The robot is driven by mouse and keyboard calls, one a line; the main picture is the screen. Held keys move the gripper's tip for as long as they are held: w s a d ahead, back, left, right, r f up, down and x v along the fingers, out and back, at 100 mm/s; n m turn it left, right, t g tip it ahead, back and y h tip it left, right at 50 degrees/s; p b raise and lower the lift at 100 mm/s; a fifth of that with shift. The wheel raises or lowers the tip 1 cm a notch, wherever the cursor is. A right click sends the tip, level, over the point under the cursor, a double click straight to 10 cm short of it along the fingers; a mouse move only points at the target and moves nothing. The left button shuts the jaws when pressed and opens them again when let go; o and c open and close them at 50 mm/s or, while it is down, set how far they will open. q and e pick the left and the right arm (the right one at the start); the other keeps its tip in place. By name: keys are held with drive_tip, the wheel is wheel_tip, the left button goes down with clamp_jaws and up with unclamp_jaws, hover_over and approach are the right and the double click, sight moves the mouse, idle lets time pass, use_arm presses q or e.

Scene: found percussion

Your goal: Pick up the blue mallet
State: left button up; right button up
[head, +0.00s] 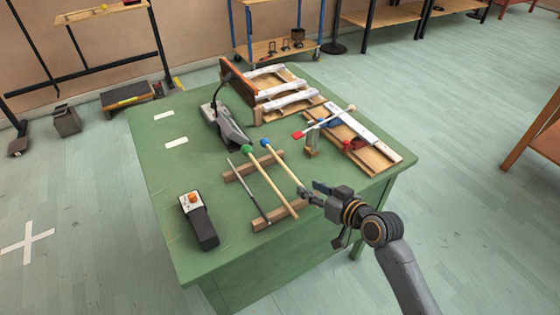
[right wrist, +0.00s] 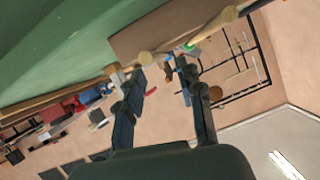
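The blue mallet (head: 284,164) has a blue head and pale wooden handle, and lies across two wooden rests with its handle end toward me. My right gripper (head: 312,190) is at that handle end, near the table's right front edge. In the right wrist view the gripper (right wrist: 160,80) is open, with two dark fingers apart. A round pale handle end (right wrist: 146,58) shows by the left finger's tip; I cannot tell whether it is between the fingers. A green-headed mallet (head: 268,178) lies to the left of the blue one. My left gripper is out of view.
A dark rod (head: 247,188) lies left of the mallets on the wooden rest (head: 280,214). A black box with an orange knob (head: 199,220) is at front left. White bars (head: 285,86) and a grey device (head: 226,125) stand behind. The left of the green table (head: 160,180) is mostly clear.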

sight(298, 181)
drive_tip(key=shift+x, duration=3.05)
drive_tip(key=shift+w+r, duration=0.1)
clamp_jaws()
